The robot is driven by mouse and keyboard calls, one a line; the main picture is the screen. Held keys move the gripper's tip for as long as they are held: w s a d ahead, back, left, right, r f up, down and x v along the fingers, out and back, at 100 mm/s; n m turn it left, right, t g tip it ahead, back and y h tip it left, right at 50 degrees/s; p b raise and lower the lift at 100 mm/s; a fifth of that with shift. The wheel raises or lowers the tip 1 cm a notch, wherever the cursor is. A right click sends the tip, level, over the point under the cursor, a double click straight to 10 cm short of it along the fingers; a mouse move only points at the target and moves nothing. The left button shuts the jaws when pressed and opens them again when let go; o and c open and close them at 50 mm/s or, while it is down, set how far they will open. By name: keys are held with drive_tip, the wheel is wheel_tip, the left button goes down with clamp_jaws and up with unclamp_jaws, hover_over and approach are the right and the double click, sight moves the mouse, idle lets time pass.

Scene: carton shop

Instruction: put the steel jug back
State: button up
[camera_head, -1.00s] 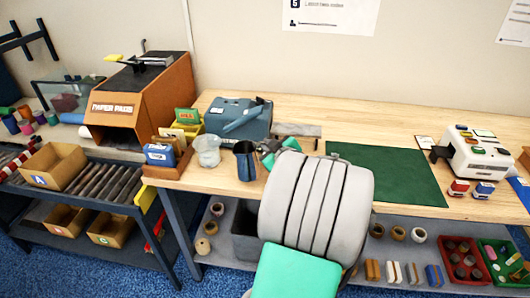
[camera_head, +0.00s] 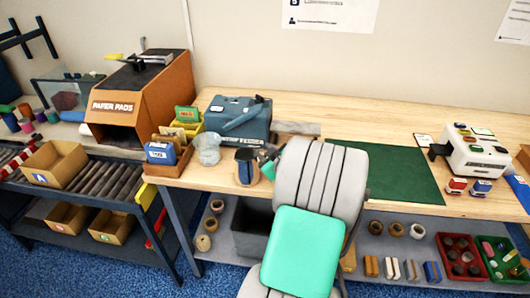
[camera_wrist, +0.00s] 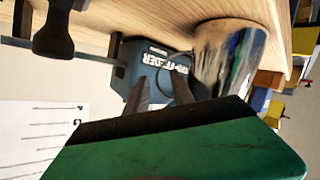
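The steel jug (camera_head: 246,168) is a dark, shiny vessel near the front edge of the wooden bench in the head view. In the wrist view, which is upside down, the jug (camera_wrist: 228,60) is large at the upper right, with a thin dark curve like a handle beside it. My gripper (camera_head: 264,162) is at the jug's right side in the head view. In the wrist view the two dark fingers of my gripper (camera_wrist: 162,85) stand apart, close beside the jug. Whether they touch it or its handle is not clear.
A clear beaker (camera_head: 207,150) stands just left of the jug. A blue-grey feeder machine (camera_head: 238,118) is behind, and a box of blue cards (camera_head: 161,154) is further left. A green mat (camera_head: 385,172) lies to the right, with bare bench around it.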

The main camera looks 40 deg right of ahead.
drive_tip(key=b+v, duration=0.2)
drive_tip(key=v, duration=1)
drive_tip(key=w+a+f+n+g+y, duration=0.1)
drive_tip(key=w+a+f+g+y, duration=0.15)
drive_tip(key=a, duration=0.65)
drive_tip(key=w+a+f+n+g+y, duration=0.1)
drive_tip(key=w+a+g+y, duration=0.2)
drive_tip(key=a, duration=0.5)
drive_tip(key=s+a+m+g, duration=0.1)
drive_tip(key=s+a, duration=0.3)
drive_tip(key=a, duration=0.4)
drive_tip(key=s+a+r+m+g, duration=0.1)
drive_tip(key=s+a+m+g, duration=0.1)
drive_tip(key=a, duration=0.6)
drive_tip(key=shift+s+g+h, duration=0.45)
drive_tip(key=shift+s+g, duration=0.2)
drive_tip(key=shift+s, duration=0.6)
